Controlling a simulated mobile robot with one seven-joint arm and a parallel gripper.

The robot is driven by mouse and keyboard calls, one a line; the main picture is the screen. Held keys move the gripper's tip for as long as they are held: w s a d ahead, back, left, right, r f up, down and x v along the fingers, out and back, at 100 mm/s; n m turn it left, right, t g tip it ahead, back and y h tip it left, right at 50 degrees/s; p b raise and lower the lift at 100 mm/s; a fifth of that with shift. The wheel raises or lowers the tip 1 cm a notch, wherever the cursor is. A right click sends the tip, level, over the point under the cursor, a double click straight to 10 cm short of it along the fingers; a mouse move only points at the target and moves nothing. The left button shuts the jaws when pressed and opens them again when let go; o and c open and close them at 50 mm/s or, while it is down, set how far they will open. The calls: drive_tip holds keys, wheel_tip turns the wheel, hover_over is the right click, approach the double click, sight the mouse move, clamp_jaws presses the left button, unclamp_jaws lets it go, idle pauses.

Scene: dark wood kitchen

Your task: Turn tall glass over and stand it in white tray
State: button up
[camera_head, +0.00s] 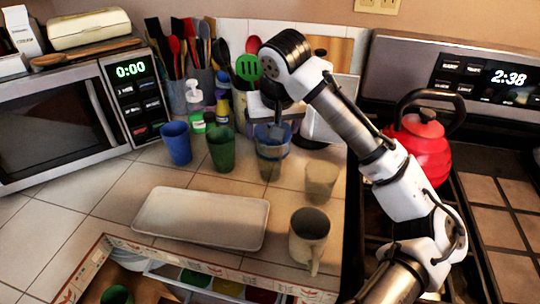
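The white tray (182,212) lies flat and empty on the tiled counter. A clear, bluish tall glass (269,168) stands behind the tray, to its upper right. My gripper (275,132) reaches down from the upper right to the top of this glass. Its fingertips overlap the rim in the picture, and I cannot tell whether they are inside, around or in front of it. The fingers are small and partly hidden, so their opening does not show.
A blue cup (177,143) and a green cup (221,149) stand left of the glass. A pale cup (320,180) and a grey mug (309,236) stand to the right. An open drawer (160,268) holds colored dishes in front. A red kettle (420,145) sits on the stove.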

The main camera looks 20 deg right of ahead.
sight(270, 156)
drive_tip(key=shift+p+x, duration=1)
drive_tip(key=shift+x, duration=2.8)
drive_tip(key=c, duration=1.2)
drive_tip(key=shift+c, duration=0.2)
drive_tip(key=shift+r, duration=0.1)
